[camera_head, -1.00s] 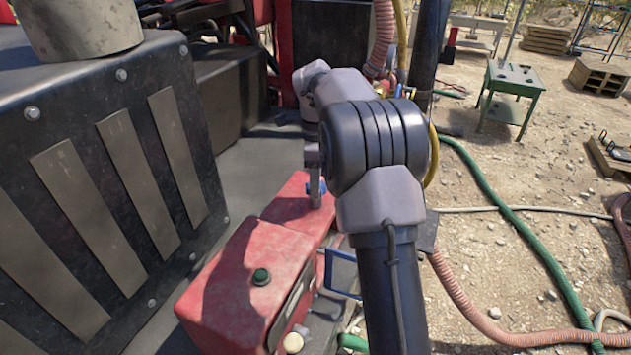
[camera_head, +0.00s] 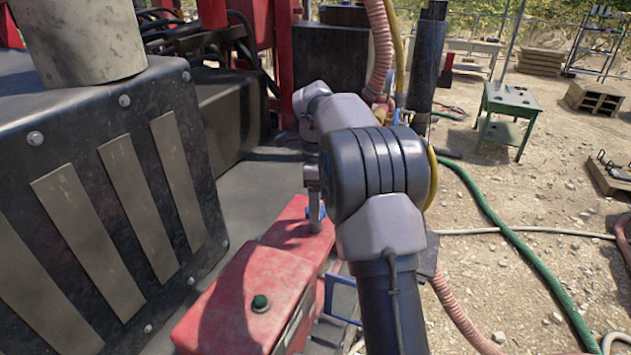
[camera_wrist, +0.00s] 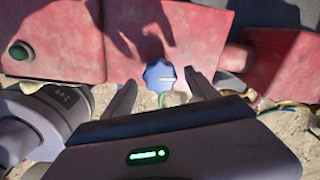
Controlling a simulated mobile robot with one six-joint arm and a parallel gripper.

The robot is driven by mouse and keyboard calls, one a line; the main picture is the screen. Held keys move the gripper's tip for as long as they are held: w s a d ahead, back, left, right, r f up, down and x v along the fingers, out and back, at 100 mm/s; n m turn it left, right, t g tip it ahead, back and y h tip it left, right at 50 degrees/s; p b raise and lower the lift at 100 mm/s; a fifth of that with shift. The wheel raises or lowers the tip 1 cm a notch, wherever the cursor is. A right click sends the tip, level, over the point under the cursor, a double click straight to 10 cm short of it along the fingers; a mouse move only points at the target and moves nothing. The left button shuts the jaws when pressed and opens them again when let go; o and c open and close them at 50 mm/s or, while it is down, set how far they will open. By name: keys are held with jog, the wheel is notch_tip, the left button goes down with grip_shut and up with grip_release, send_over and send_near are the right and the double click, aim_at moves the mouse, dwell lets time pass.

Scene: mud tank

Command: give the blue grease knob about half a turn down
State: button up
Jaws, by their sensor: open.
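The blue grease knob (camera_wrist: 160,77) sits on the red housing (camera_wrist: 130,25) in the wrist view. It has a scalloped edge and a pale line across its face, which looks roughly level in that view. My gripper (camera_wrist: 161,86) is open, with one finger to the left of the knob and one to the right, and gaps show on both sides. In the head view my gripper (camera_head: 315,215) points down over the red housing (camera_head: 300,232); a small bit of blue shows beside the fingers, and the rest of the knob is hidden.
A green button (camera_head: 260,302) sits on the nearer red box. The black slatted panel (camera_head: 120,190) stands to the left. A blue frame (camera_head: 342,300) juts out right of the red box. Hoses, including a green one (camera_head: 510,235), lie on the gravel at right.

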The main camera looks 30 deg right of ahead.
notch_tip(320, 180, up, 16)
jog(key=p, duration=0.5)
jog(key=shift+r, duration=0.2)
